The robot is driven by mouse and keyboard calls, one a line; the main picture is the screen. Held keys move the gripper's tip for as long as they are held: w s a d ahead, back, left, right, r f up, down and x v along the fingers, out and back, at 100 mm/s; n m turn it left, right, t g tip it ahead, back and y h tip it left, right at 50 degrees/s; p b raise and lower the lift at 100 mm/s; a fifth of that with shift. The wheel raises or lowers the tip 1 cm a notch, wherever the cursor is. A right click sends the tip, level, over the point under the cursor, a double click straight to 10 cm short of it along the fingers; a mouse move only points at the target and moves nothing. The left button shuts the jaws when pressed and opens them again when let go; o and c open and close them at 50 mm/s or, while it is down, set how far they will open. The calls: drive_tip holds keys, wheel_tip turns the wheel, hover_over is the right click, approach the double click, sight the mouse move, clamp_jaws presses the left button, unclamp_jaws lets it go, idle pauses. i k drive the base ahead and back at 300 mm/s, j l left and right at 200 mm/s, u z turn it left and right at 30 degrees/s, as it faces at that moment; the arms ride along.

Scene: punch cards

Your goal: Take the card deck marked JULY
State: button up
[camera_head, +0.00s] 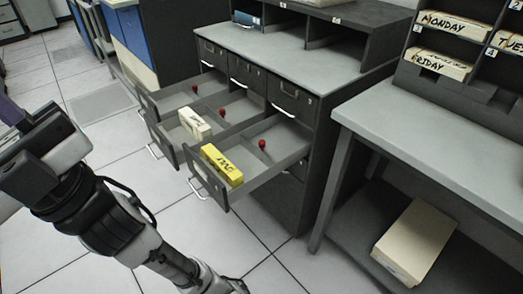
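A yellow card deck (222,165) with dark handwriting lies in the nearest open drawer (262,181), toward its front end. The writing looks like JULY but is small and turned. A cream card deck (195,124) with small writing I cannot read lies in the middle open drawer. My arm reaches from the bottom up to the left side, apart from the drawers. I cannot make out gripper fingers in the picture.
Three drawers of the dark cabinet (335,110) stand open, with red knobs inside. A grey table (440,130) at right has a rack of MONDAY (455,24) and FRIDAY (438,64) decks. A cream box (415,242) sits on its lower shelf. Tiled floor is clear before the drawers.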

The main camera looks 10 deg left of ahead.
sight(224, 168)
drive_tip(key=k+j, duration=0.1)
drive_tip(key=j, duration=0.85)
drive_tip(key=k+j, duration=0.15)
drive_tip(key=j, duration=0.3)
drive_tip(key=j+z, duration=0.05)
